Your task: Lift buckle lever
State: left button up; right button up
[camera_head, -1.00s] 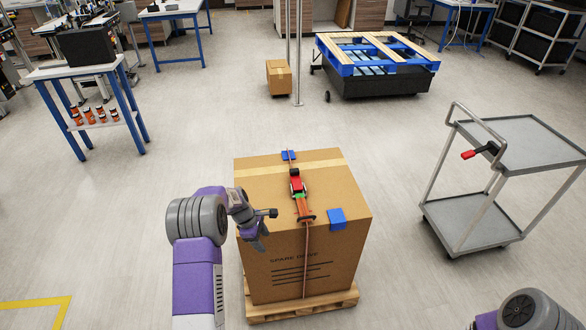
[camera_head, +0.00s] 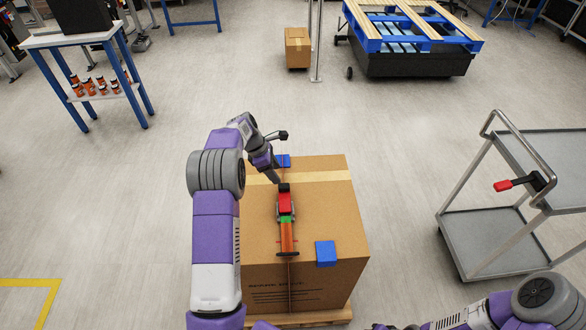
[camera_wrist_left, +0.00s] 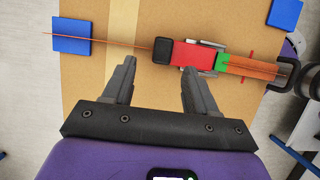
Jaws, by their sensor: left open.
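A strap buckle lies on top of a cardboard box (camera_head: 322,208). Its red lever (camera_head: 284,203) has a black end toward the far side, with a green part (camera_head: 286,219) and an orange part (camera_head: 287,238) nearer me. My left gripper (camera_head: 274,178) is open over the far left part of the box top, close to the lever's black end. In the left wrist view the open, empty fingers (camera_wrist_left: 158,70) point toward the red lever (camera_wrist_left: 193,54), with the right finger nearest to it. Contact cannot be told. My right arm runs along the bottom edge; its gripper is not distinguishable.
Blue corner pads lie under the strap at the far edge (camera_head: 284,160) and on the near right (camera_head: 326,253). The box stands on a wooden pallet (camera_head: 318,317). A grey cart (camera_head: 480,237) with a red handle stands right. Floor left of the box is clear.

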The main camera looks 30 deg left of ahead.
aim_at(284, 185)
pick_arm(q)
jog(key=x, duration=0.2)
jog(key=b+x, duration=0.1)
jog(key=x, duration=0.2)
jog(key=shift+s+d+f+b, duration=0.2)
jog(key=shift+s+f+b, duration=0.05)
jog(key=shift+f+b, duration=0.15)
jog(key=shift+w+d+f, duration=0.15)
jog(key=shift+d+f, duration=0.05)
jog(key=shift+f, duration=0.35)
grip_shut()
